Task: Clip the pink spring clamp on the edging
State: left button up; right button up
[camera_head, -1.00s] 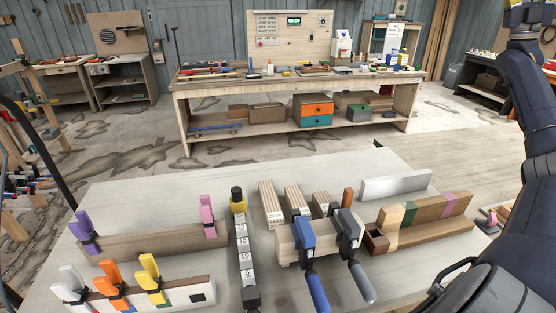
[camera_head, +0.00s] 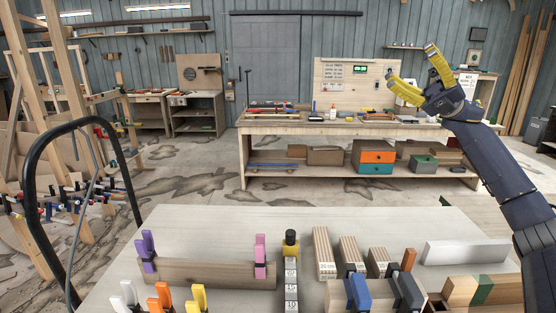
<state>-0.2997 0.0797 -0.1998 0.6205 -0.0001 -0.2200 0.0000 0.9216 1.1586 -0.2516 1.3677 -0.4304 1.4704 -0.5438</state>
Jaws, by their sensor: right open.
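The pink spring clamp (camera_head: 260,256) stands upright at the right end of a low wooden rail (camera_head: 205,273) on the near table. A purple clamp (camera_head: 146,250) stands at the rail's left end. My right gripper (camera_head: 411,66) is raised at the upper right, with its yellow fingers spread and nothing between them. It is far above and to the right of the pink clamp. My left gripper is out of view. I cannot make out which piece is the edging.
White, orange and yellow clamps (camera_head: 198,297) stand at the near edge. Wooden blocks (camera_head: 324,250), a blue-handled clamp (camera_head: 358,292) and a white block (camera_head: 467,251) fill the right side. The table (camera_head: 230,222) is bare toward its far edge. A workbench (camera_head: 300,128) stands behind.

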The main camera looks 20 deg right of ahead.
jog(key=w+a+f+n+g+h, duration=0.2)
jog(key=a+f+g+h, duration=0.15)
jog(key=a, duration=0.55)
jog(key=w+a+f+n+g+h, duration=0.15)
jog(key=a+f, duration=0.25)
jog(key=a, duration=0.5)
jog(key=n+g+h, duration=0.1)
jog(key=n+h, duration=0.2)
jog(key=h, duration=0.9)
send_over(260, 251)
notch_tip(260, 251, down, 14)
jog(key=f+t+h, duration=0.1)
jog(key=f+h, duration=0.1)
jog(key=f, duration=0.5)
jog(key=w+f+n+h, duration=0.1)
jog(key=f+h, duration=0.1)
jog(key=f, duration=0.5)
jog(key=w+f+t+h, duration=0.1)
jog(key=f+h, duration=0.2)
jog(key=f, duration=0.4)
jog(key=shift+w+d+f+t, duration=0.15)
jog(key=shift+d+f+t, duration=0.15)
grip_shut()
